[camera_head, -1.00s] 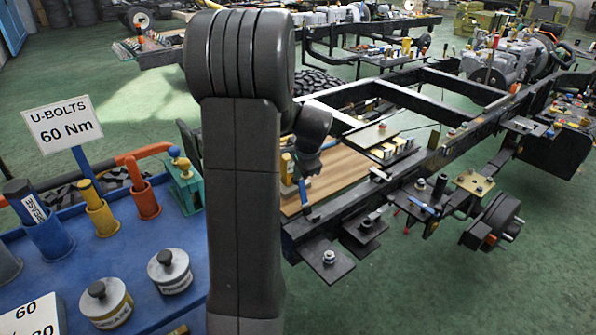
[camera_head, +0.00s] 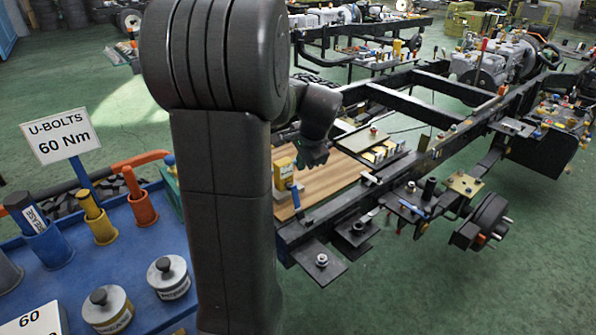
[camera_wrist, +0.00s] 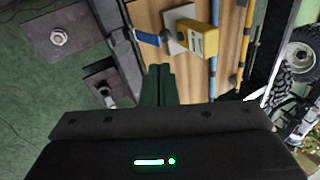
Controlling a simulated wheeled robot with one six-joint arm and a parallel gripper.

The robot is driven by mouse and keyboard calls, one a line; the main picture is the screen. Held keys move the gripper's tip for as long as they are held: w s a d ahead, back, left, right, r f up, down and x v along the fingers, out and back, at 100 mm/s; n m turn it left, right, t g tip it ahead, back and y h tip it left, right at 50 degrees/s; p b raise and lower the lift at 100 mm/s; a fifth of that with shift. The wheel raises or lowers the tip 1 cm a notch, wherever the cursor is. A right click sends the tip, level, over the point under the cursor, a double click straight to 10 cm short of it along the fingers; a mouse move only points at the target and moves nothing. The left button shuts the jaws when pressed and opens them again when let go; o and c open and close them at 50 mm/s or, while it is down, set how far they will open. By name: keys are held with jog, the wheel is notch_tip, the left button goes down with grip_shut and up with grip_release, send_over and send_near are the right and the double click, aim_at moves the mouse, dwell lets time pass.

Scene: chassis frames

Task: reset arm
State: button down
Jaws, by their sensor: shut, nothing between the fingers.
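My gripper (camera_wrist: 158,70) is shut and empty in the wrist view, its two dark fingers together. It hangs over the edge of a wooden board (camera_wrist: 150,15) on the chassis frame. A yellow box (camera_wrist: 197,40) and a blue-handled piece (camera_wrist: 147,38) lie just beyond the fingertips, apart from them. In the head view my arm rises in the foreground and bends down behind itself; the gripper end (camera_head: 315,152) shows over the wooden board (camera_head: 335,170), partly hidden by the arm.
A blue tray (camera_head: 140,245) with cups and weights stands at the left, with a "U-BOLTS 60 Nm" sign (camera_head: 62,135). The black chassis rail (camera_head: 400,170) runs to the back right, with plates and bolts on it. Green floor is clear at the lower right.

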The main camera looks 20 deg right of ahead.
jog(key=shift+v, duration=1.75)
jog(key=b, duration=0.3)
send_over(294, 194)
jog(key=f, duration=1.1)
jog(key=shift+s+d+f, duration=0.1)
jog(key=shift+s+f, duration=0.2)
jog(key=shift+f, duration=0.05)
jog(key=shift+w+f, duration=0.3)
jog(key=shift+f, duration=0.05)
jog(key=shift+r, duration=0.1)
